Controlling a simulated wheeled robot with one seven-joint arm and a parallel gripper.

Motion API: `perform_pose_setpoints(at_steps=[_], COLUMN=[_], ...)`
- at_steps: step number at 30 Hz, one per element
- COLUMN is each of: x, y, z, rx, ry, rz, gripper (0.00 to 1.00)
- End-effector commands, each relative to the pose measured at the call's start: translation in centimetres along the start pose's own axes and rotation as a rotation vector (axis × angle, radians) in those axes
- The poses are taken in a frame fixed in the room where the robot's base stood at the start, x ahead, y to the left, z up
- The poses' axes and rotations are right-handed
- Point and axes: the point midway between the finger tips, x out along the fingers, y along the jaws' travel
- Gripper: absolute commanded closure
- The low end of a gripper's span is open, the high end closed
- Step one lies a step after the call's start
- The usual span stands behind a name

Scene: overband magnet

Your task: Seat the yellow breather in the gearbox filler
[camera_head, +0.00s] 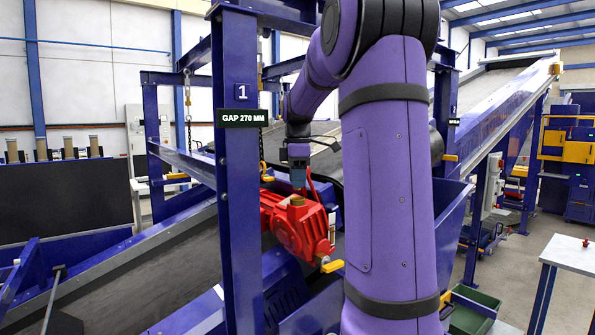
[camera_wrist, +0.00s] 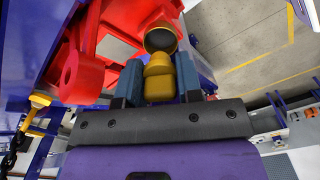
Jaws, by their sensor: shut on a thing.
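The red gearbox (camera_head: 290,228) sits in the middle of the head view, and its red housing (camera_wrist: 92,35) fills the upper left of the wrist view. Its brass-coloured filler (camera_head: 296,201) is on top; in the wrist view the filler (camera_wrist: 161,38) shows a dark round mouth. My gripper (camera_head: 298,183) is just above the filler, pointing down. In the wrist view my gripper (camera_wrist: 158,84) is shut on the yellow breather (camera_wrist: 158,78), whose end is close to the filler mouth. I cannot tell whether they touch. The breather is not clearly visible in the head view.
A blue frame post (camera_head: 237,190) with a "GAP 270 MM" sign (camera_head: 242,118) stands left of the gearbox. Chains hang behind. A sloping conveyor belt (camera_head: 140,270) runs at lower left. A yellow handle (camera_head: 332,266) is near the gearbox. A white-topped table (camera_head: 570,254) stands at far right.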

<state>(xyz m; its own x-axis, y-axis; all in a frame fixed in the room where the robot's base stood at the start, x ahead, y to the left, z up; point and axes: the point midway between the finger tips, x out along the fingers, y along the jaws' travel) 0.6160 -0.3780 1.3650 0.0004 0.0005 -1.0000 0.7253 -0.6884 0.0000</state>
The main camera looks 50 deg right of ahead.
Motion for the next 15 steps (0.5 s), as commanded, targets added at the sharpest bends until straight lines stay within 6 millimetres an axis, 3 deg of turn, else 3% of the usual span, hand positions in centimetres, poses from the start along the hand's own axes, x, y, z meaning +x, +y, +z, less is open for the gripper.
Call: perform_pose_setpoints(at_steps=[15], x=[1.05], y=[-0.02], z=[0.00], rx=[0.000], ry=[0.000], rz=[0.001], gripper=[0.90])
